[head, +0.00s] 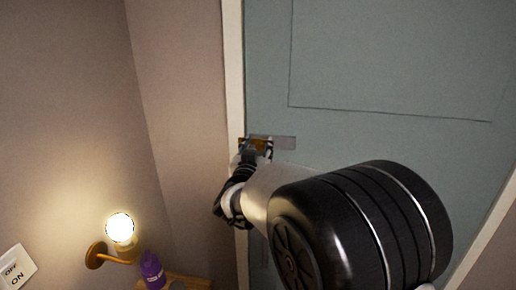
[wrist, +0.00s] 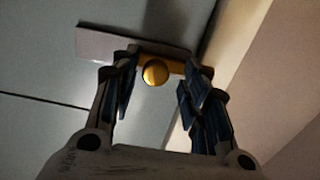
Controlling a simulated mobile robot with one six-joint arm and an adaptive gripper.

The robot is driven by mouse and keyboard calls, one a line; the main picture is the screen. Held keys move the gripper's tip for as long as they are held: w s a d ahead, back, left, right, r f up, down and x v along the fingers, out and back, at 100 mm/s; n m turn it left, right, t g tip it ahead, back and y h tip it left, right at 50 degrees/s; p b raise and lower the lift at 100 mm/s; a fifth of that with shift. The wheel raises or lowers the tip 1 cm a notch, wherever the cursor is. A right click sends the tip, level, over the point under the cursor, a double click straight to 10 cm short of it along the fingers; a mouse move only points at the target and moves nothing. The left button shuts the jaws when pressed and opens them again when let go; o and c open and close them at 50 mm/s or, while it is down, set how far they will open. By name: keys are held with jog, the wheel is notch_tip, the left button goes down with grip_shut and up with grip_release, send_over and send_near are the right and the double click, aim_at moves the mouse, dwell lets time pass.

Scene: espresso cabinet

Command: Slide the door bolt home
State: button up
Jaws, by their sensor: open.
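The door bolt has a round brass knob (wrist: 156,72) that sits between my open fingers in the wrist view, nearer the left finger. Its pale metal plate (wrist: 112,42) is fixed to the blue-grey door (wrist: 40,75). In the head view the plate (head: 284,143) shows at the door's left edge, and the brass part (head: 258,143) is partly covered by my gripper (head: 256,152). My gripper in the wrist view (wrist: 158,80) is open, with a finger on each side of the knob. Whether a finger touches the knob cannot be told.
A pale door frame (head: 234,75) runs beside the bolt; it is at the right in the wrist view (wrist: 230,60). A lit wall lamp (head: 119,228), a purple bottle (head: 152,271) and an OFF/ON sign (head: 14,268) are at the lower left. My arm covers the lower middle.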

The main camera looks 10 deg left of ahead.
jog(key=s, duration=1.2)
jog(key=shift+a, duration=0.2)
jog(key=s+d+f+g+b, duration=0.2)
jog(key=s+d+f+g, duration=0.2)
jog(key=s+d, duration=0.4)
jog(key=s+d+f+g+b, duration=0.3)
jog(key=s+d+f+g, duration=0.2)
jog(key=s, duration=0.8)
jog(key=s+d+f+g+b, duration=0.3)
jog(key=s+d+f, duration=0.5)
jog(key=s+d, duration=0.3)
jog(key=shift+d+g+y, duration=0.15)
jog(key=shift+g+y, duration=0.15)
jog(key=shift+g, duration=0.4)
jog(key=shift+w, duration=0.1)
